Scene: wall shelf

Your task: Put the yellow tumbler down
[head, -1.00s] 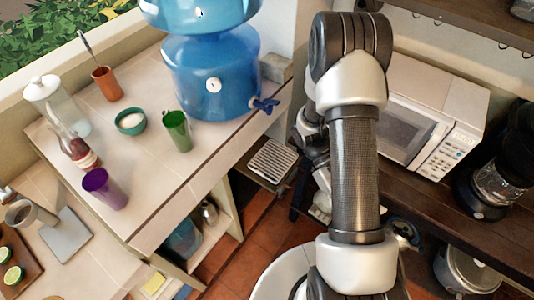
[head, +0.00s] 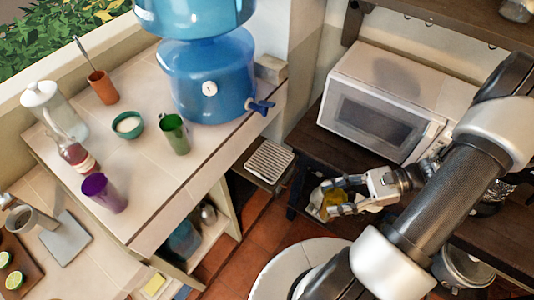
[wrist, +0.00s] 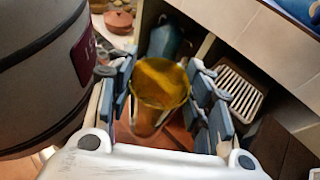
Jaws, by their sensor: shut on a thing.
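The yellow tumbler (wrist: 158,88) is translucent and sits between the fingers of my gripper (wrist: 161,84) in the wrist view. My gripper is shut on it. In the head view the tumbler (head: 334,203) is small and partly hidden by the fingers of my gripper (head: 337,196). It is held in the air in front of the dark shelf below the microwave, right of the tiled counter. I cannot tell its exact tilt.
The tiled counter (head: 150,185) holds a green cup (head: 174,134), a purple cup (head: 103,192), a teal bowl (head: 128,125), a bottle (head: 78,158) and a blue water dispenser (head: 208,85). A slatted rack (head: 270,162) lies beside it. A microwave (head: 385,105) stands at right.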

